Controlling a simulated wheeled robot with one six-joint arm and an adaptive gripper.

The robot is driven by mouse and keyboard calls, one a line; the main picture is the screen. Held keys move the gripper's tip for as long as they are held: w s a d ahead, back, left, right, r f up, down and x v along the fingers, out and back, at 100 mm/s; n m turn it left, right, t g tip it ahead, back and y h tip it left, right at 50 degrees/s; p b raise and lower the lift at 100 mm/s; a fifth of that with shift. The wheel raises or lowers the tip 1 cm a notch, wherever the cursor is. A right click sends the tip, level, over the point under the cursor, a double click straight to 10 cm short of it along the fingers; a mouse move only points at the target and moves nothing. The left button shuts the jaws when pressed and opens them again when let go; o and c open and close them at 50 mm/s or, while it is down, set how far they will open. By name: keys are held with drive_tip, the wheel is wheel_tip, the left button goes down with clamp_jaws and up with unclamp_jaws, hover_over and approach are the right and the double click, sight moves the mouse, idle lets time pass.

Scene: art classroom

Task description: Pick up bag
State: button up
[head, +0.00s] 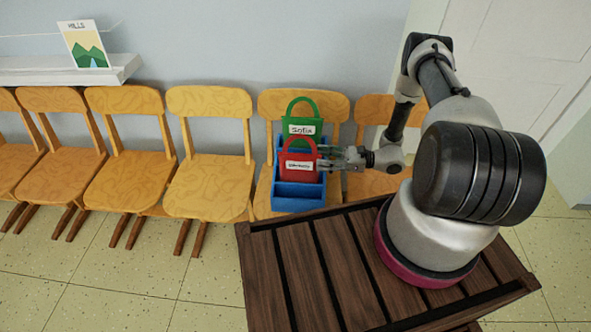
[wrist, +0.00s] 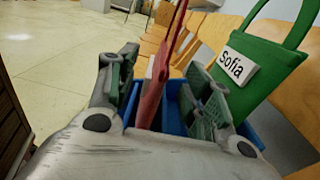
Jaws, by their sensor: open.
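A red bag (head: 297,168) with a looped handle and a white name label, too small to read surely, stands in a blue divided holder (head: 299,204) on a yellow chair. A green bag (head: 301,112) labelled Sofía stands behind it in the same holder. My gripper (head: 322,159) reaches in from the right at the red bag's side. In the wrist view the red bag (wrist: 168,72) appears edge-on between my open fingers (wrist: 160,88). The green bag (wrist: 262,70) is outside the fingers, to the right. The blue holder (wrist: 252,133) is partly hidden by my gripper.
A row of yellow chairs (head: 210,185) stands along the wall. A white shelf (head: 60,76) holds a picture card (head: 84,46) at upper left. A dark slatted wooden surface (head: 290,275) lies under my arm's base. Floor is clear at lower left.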

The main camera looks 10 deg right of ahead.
sight(301, 157)
drive_tip(key=shift+w+x, duration=0.1)
drive_tip(key=shift+x, duration=1.9)
drive_tip(key=shift+w+x, duration=0.15)
drive_tip(key=shift+x, duration=1.85)
drive_tip(key=shift+d+f, duration=0.1)
drive_tip(key=shift+f, duration=0.1)
clamp_jaws()
